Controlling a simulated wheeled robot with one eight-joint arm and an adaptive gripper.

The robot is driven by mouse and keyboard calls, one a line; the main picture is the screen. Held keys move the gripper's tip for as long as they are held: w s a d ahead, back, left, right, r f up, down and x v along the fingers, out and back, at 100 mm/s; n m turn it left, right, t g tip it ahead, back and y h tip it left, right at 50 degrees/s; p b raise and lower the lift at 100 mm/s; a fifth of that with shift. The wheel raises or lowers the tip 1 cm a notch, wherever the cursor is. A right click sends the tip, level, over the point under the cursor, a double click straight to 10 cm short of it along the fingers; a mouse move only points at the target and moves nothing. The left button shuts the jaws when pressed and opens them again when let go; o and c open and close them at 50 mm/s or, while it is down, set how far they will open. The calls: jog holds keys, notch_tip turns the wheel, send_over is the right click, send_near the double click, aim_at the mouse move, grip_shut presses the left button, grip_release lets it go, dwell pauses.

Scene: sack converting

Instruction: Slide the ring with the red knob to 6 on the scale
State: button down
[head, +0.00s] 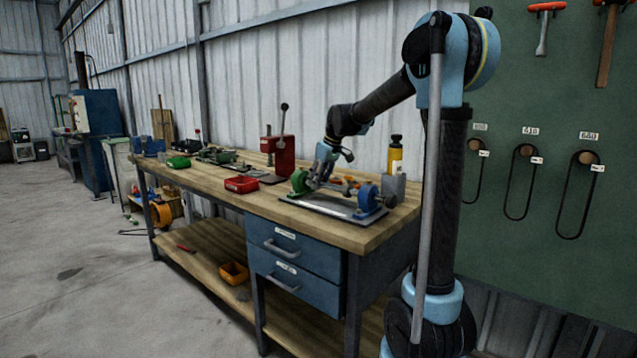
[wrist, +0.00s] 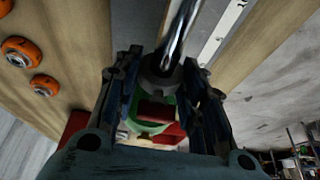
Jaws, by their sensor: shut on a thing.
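In the wrist view a dark ring (wrist: 161,82) sits around a shiny rod (wrist: 182,38), with a red knob (wrist: 156,109) on its near side. The two fingers of my gripper (wrist: 160,92) are on either side of the ring and knob, shut on them. A pale scale strip (wrist: 222,32) runs beside the rod; its figures are too small to read. A green end block (wrist: 148,127) shows behind the knob. In the head view my gripper (head: 318,178) is low over the fixture, near its green end block (head: 299,182) and away from the blue one (head: 369,199). The ring is hidden there.
The fixture's plate (head: 333,207) lies on the wooden bench (head: 232,192). A red bin (head: 241,184) stands to its left, and a yellow bottle (head: 395,158) and grey block (head: 393,187) are behind its right end. Several orange discs (wrist: 22,51) show in the wrist view.

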jog(key=shift+s+d, duration=0.45)
jog(key=shift+d, duration=0.15)
jog(key=shift+s+d, duration=0.4)
jog(key=shift+d, duration=0.2)
jog(key=c, duration=1)
grip_release()
jog(key=v, duration=1.2)
